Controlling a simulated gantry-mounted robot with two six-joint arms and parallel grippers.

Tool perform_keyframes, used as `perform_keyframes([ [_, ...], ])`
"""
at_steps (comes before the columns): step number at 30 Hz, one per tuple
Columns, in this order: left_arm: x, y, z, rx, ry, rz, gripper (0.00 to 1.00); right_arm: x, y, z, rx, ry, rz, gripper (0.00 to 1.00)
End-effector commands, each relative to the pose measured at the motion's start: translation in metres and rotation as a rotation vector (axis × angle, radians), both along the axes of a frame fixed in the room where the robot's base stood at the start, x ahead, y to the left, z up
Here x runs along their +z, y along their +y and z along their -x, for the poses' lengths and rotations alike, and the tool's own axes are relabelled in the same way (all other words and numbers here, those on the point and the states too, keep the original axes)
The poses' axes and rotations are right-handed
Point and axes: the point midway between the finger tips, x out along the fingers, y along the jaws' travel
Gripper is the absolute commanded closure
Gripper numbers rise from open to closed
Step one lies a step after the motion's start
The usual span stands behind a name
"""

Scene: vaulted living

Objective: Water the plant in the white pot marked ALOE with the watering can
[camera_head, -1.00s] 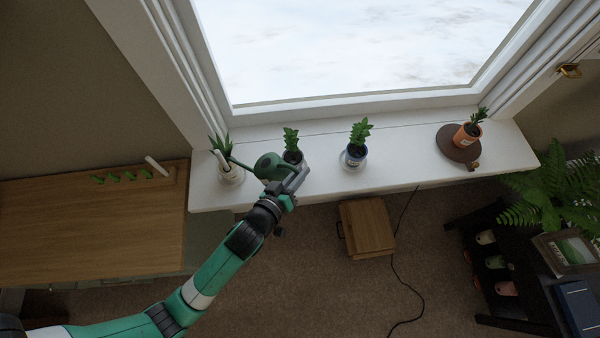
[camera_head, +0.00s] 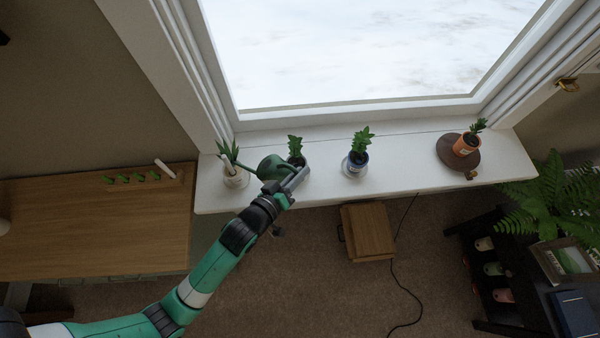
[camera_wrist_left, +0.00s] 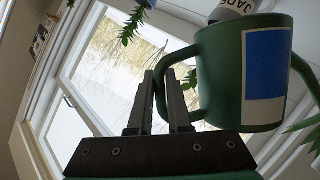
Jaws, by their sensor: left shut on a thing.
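The green watering can (camera_head: 270,167) is held above the left part of the white windowsill, its spout reaching left to the leftmost plant. My left gripper (camera_head: 297,178) is shut on its handle. In the left wrist view, the can (camera_wrist_left: 222,75) shows a blue and cream patch, and its handle passes between my gripper's fingers (camera_wrist_left: 168,78). The leftmost plant (camera_head: 228,151) has spiky leaves and stands in a whitish pot (camera_head: 236,181); I cannot read its marking. The spout tip is at or over this plant; exact height is unclear. No water shows. My right gripper is not in view.
A leafy plant (camera_head: 295,147) stands just behind the can. A blue and white pot (camera_head: 356,161) and an orange pot (camera_head: 466,145) stand further right on the sill. A pot lettered JADE (camera_wrist_left: 232,9) shows in the left wrist view. A wooden cabinet top (camera_head: 90,230) lies left.

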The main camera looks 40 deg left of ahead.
Motion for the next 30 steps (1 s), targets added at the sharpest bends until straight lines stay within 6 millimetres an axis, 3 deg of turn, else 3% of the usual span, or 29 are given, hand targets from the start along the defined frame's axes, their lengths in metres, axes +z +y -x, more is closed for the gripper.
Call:
perform_keyframes([
  [30,0.033,0.015,0.004,0.002,-0.043,0.127,1.00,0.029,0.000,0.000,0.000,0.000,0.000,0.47],
])
